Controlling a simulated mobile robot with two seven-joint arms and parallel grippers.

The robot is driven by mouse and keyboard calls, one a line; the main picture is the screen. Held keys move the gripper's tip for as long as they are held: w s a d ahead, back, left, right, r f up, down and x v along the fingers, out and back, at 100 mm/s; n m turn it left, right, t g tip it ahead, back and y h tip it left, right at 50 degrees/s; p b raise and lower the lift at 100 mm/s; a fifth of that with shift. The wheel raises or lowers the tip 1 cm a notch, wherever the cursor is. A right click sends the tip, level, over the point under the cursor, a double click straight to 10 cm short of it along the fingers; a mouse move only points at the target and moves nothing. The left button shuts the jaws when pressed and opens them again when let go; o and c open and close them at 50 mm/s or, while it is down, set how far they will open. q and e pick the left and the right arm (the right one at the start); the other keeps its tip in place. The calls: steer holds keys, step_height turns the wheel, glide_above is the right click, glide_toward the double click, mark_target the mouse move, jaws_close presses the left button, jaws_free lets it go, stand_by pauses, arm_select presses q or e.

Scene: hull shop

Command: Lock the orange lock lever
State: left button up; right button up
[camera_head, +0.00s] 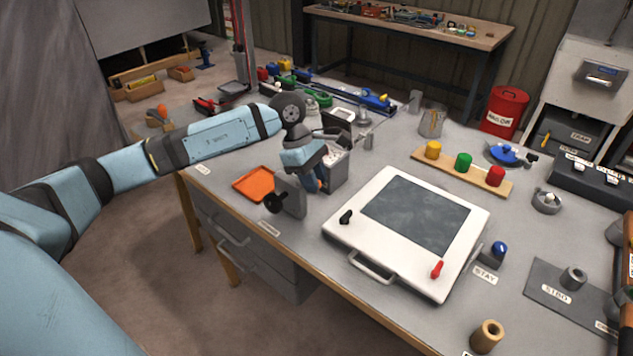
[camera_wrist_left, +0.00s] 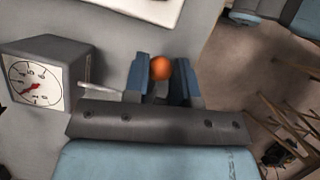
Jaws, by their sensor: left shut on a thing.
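The orange lock lever shows only as a round orange knob (camera_wrist_left: 160,68) in the left wrist view. It sits between the two blue fingers of my left gripper (camera_wrist_left: 164,80), which is shut on it. The lever's shaft and base are hidden by the fingers, so I cannot tell how far it is turned. In the head view my left gripper (camera_head: 319,178) points down near the table's front edge, right of an orange tray, and hides most of the lever. My right gripper is not in view.
A gauge box (camera_wrist_left: 35,85) stands close beside the fingers. An orange tray (camera_head: 255,184) and a grey block with a black knob (camera_head: 291,200) are near my gripper. A white-framed panel (camera_head: 455,204) lies to the right. Bare tabletop (camera_head: 400,320) runs along the front edge.

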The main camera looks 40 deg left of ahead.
arm_select(q)
steer(key=shift+s+a+m+g+b, duration=0.1)
steer(key=shift+s+m+g+b, duration=0.3)
steer(key=shift+m, duration=0.5)
steer(key=o, duration=0.9)
steer(key=shift+r, duration=0.15)
steer(key=v, duration=1.3)
steer(key=shift+w+a+r, duration=0.1)
steer(key=shift+r, duration=0.2)
